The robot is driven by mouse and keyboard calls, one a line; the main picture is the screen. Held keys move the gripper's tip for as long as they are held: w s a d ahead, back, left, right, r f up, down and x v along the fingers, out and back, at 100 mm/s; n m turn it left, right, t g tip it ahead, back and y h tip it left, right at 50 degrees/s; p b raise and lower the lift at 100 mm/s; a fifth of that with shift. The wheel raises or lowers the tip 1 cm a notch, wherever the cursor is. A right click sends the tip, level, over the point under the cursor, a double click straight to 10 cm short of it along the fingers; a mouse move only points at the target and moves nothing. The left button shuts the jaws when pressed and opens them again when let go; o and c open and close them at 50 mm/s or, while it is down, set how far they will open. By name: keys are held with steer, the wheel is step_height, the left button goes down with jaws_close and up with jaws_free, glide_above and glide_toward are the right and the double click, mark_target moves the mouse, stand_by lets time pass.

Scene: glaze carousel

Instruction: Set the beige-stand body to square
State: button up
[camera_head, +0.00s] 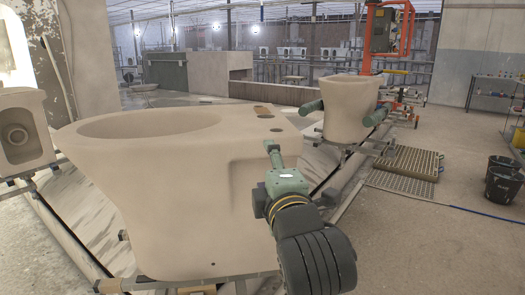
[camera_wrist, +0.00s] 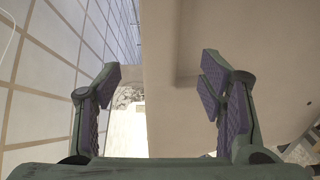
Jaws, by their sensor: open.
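A large beige toilet-like body (camera_head: 190,195) fills the front of the head view, upright on a low metal-and-wood stand (camera_head: 190,286). Its broad rim faces left and its flat deck with holes is at the right. My gripper (camera_head: 271,148) is at the right end of this body, near the deck edge; contact cannot be told. In the wrist view my gripper (camera_wrist: 162,90) is open, its purple-padded fingers wide apart. A pale body surface with a straight edge (camera_wrist: 160,75) shows between and beyond them. The stand's colour and the body's exact angle are unclear.
A second beige body (camera_head: 348,108) stands behind to the right, with green pads at its sides. Another body (camera_head: 22,135) is at the left edge. Slatted pallets (camera_head: 405,165), black buckets (camera_head: 503,180) and an orange machine frame (camera_head: 388,35) are to the right. Floor at lower right is clear.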

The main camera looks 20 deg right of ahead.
mark_target(261, 150)
steer(key=w+p, duration=0.1)
steer(key=p, duration=0.1)
steer(key=w+p, duration=0.1)
steer(key=p, duration=0.2)
steer(key=w+p, duration=0.2)
steer(key=shift+d+r, duration=0.25)
steer(key=shift+r, duration=0.15)
steer(key=w+p, duration=0.1)
steer(key=p, duration=0.3)
steer(key=shift+w+d+f+p, duration=0.15)
steer(key=shift+w+f+p, duration=0.05)
steer(key=shift+w, duration=1.2)
steer(key=shift+w+d+f+p, duration=0.15)
steer(key=shift+w, duration=1.2)
steer(key=shift+c, duration=0.3)
jaws_close()
